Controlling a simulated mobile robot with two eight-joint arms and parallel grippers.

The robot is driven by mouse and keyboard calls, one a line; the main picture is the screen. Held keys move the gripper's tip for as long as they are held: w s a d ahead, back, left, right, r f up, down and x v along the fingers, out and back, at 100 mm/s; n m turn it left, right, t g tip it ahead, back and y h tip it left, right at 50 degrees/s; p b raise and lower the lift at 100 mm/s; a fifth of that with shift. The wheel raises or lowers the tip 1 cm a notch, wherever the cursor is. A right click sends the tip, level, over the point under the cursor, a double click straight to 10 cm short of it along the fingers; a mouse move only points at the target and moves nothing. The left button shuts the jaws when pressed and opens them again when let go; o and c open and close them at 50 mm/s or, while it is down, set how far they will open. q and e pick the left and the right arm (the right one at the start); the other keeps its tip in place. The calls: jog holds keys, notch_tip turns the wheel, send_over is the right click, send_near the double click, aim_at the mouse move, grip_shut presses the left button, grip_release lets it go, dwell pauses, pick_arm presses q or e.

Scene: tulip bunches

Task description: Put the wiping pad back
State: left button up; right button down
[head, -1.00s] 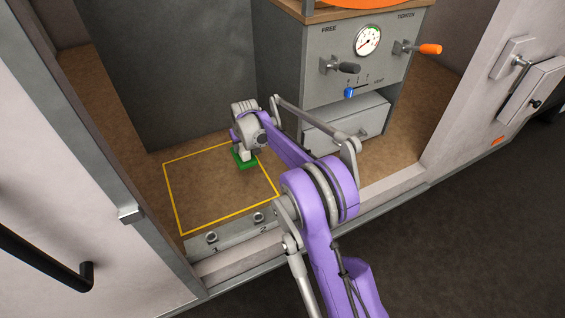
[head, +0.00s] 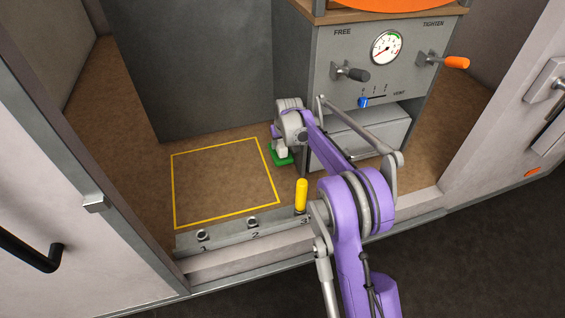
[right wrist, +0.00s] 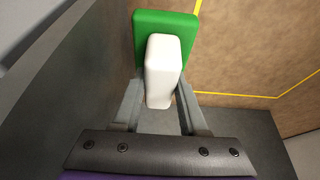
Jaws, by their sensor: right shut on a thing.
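The wiping pad is a green block (head: 283,159) with a white handle (right wrist: 161,70). My right gripper (right wrist: 160,95) is shut on the white handle, with a grey finger on each side of it. In the head view the right gripper (head: 282,147) is beside the grey cabinet, just right of the yellow outlined square (head: 222,180) on the brown floor. The green pad is at or close above the floor; I cannot tell if it touches. My left gripper is not in view.
A grey cabinet (head: 345,100) with a gauge (head: 387,48), two levers and a drawer (head: 362,138) stands right of the pad. A front ledge (head: 225,233) has numbered sockets and a yellow peg (head: 301,195). The square is empty.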

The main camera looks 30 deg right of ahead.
jog(key=shift+f+b, duration=0.5)
jog(key=shift+f, duration=3.05)
jog(key=shift+f, duration=0.2)
jog(key=shift+c, duration=2.2)
grip_release()
jog(key=shift+r, duration=0.1)
